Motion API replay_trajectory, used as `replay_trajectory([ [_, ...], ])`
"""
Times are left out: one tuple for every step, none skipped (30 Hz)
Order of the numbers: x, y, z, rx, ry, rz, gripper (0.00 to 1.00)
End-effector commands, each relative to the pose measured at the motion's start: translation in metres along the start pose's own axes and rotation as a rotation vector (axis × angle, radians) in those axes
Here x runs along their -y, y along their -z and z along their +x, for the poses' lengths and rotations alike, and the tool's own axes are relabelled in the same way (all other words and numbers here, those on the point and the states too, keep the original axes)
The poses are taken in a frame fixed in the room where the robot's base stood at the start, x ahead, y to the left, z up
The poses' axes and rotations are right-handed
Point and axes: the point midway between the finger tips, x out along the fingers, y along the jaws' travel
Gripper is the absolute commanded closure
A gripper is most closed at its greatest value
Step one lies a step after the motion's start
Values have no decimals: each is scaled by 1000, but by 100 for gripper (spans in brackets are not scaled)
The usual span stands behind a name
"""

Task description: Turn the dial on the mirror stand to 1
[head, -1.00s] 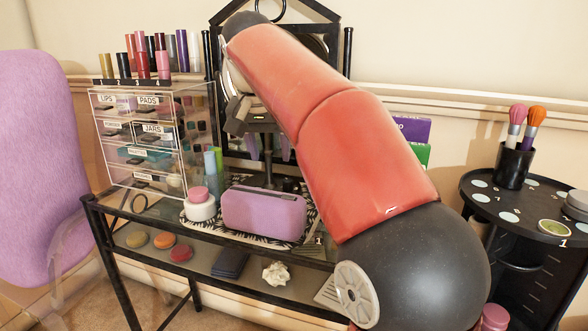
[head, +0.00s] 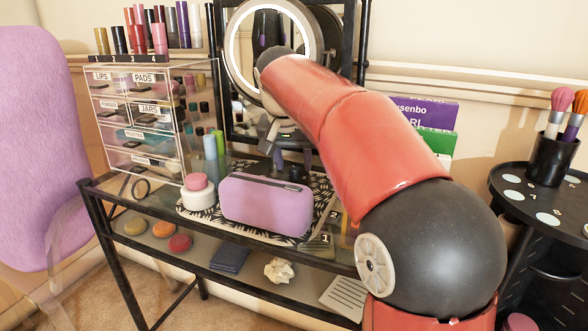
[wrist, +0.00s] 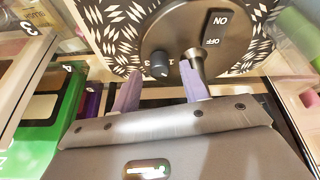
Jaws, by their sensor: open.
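The round mirror (head: 233,62) has a bright white ring and stands at the back of the table, partly behind my arm. In the wrist view its round grey base (wrist: 235,45) carries a small dark dial (wrist: 159,64), a post (wrist: 193,62) and a black ON/OFF switch (wrist: 214,32). Marks beside the dial are too small to read surely. My gripper (wrist: 162,78) is open, with its two purple fingers pointing at the base. The dial appears between the fingertips, just beyond them; the right finger appears close to the post. Contact cannot be told. The head view mostly hides the base.
A purple case (head: 265,204) and a pink-lidded jar (head: 198,193) stand in front of the mirror on a patterned mat. A clear drawer organizer (head: 130,120) is at left, with bottles beside it. Purple and green boxes (head: 428,112) stand right of my arm.

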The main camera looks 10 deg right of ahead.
Motion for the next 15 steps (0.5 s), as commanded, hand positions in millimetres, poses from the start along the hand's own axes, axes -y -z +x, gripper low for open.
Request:
replay_trajectory([
  [0,0,7,0,0,0,56],
  [0,0,10,0,0,0,56],
  [0,0,12,0,0,0,56],
  [0,0,14,0,0,0,56],
  [0,0,15,0,0,0,56],
  [0,0,16,-1,0,0,56],
  [0,0,17,-1,1,0,56],
  [0,0,17,-1,1,0,56],
  [0,0,18,-1,1,0,56],
  [0,0,18,-1,1,0,56],
  [0,0,18,-1,1,0,56],
  [0,0,17,-1,1,0,56],
  [0,0,17,-1,1,0,56],
  [0,0,17,-1,1,0,56],
  [0,0,17,-1,1,0,58],
])
